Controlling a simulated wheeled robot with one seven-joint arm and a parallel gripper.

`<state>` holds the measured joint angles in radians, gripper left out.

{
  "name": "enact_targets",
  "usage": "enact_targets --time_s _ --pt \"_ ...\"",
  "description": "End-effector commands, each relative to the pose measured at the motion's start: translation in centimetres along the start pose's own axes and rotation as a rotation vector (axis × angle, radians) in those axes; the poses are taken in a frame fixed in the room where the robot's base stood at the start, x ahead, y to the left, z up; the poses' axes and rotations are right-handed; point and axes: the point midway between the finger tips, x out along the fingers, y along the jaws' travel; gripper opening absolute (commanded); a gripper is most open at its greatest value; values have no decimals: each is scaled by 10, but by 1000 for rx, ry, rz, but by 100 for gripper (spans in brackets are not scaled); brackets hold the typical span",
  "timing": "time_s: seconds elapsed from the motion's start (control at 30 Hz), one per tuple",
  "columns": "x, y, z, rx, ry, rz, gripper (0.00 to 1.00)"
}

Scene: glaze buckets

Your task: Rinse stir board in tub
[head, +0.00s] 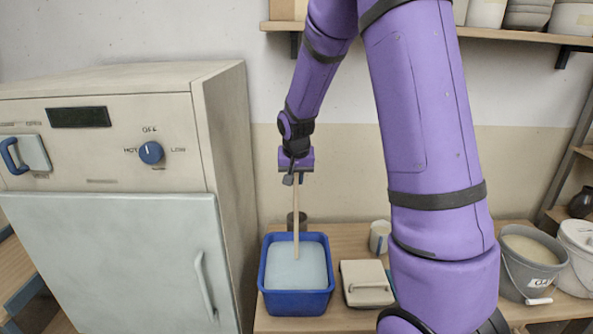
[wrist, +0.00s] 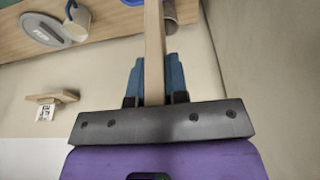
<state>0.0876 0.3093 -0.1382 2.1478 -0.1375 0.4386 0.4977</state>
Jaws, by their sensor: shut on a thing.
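The stir board (head: 296,222) is a thin pale wooden stick. My gripper (head: 296,178) is shut on its upper end and holds it near upright above the blue tub. The tub (head: 297,302) stands on the wooden table and holds pale water (head: 313,266). The board's lower end meets the water, and I cannot tell how deep it goes. In the wrist view the board (wrist: 154,50) runs between my gripper's blue fingers (wrist: 154,80). Only a bit of the blue tub (wrist: 131,2) shows there, at the top edge.
A kiln-like cabinet (head: 120,210) stands close left of the tub. A lidded box (head: 366,284) and a cup (head: 380,237) are to the right. Farther right are a grey bucket (head: 527,262) and a white bucket (head: 579,258). A shelf (head: 480,34) hangs above.

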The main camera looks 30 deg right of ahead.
Motion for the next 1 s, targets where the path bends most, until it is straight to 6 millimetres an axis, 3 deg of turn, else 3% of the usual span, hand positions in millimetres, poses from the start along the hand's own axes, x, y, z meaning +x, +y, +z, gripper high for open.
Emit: enact_targets --time_s 1.0 --pt "84 0 24 -1 -2 1 0"
